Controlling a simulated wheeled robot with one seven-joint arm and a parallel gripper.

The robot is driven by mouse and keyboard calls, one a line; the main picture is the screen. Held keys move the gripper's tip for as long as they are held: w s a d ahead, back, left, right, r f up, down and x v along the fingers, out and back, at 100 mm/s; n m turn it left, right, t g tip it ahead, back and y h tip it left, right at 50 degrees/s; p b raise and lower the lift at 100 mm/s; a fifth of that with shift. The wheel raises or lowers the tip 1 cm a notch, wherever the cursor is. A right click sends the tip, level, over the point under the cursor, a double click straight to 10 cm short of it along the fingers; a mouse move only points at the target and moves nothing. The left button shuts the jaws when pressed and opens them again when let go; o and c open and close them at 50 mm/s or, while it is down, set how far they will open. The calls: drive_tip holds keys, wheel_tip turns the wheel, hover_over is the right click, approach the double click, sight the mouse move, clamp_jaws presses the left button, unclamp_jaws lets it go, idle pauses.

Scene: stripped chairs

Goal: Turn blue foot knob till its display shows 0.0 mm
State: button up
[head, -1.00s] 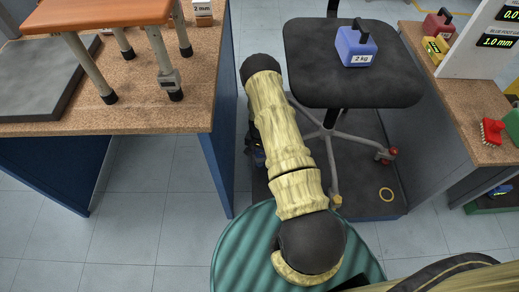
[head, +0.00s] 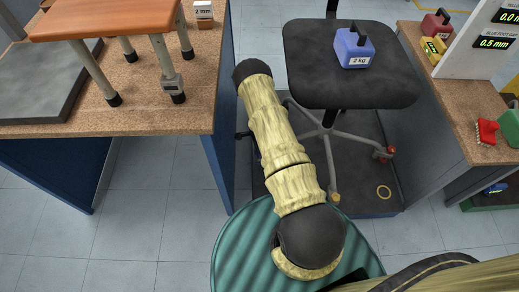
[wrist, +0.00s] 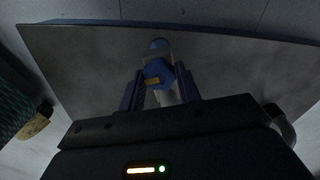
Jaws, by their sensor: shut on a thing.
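The blue foot knob (wrist: 158,70) sits on a pale leg in the wrist view, above a dark grey surface. My gripper (wrist: 160,90) is shut on the knob, one finger on each side. In the head view the knob and gripper are hidden behind my arm and the chair. The blue foot display (head: 494,43) at the upper right reads 0.5 mm, its label partly cut off. The black chair (head: 350,88) stands on a dark platform (head: 362,200) and carries a blue 2 kg weight (head: 355,47).
A left workbench (head: 150,122) holds an orange-topped stool (head: 100,18) and a 2 mm block (head: 204,12). My arm reaches between the left bench and the chair.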

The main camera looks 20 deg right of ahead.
drive_tip(key=shift+d+m, duration=0.1)
drive_tip(key=shift+m, duration=1.5)
drive_tip(key=o, duration=1)
drive_tip(key=shift+r, duration=0.1)
wheel_tip(320, 180, up, 17)
drive_tip(key=p, duration=0.6)
drive_tip(key=shift+r, duration=0.1)
drive_tip(key=shift+w, duration=0.1)
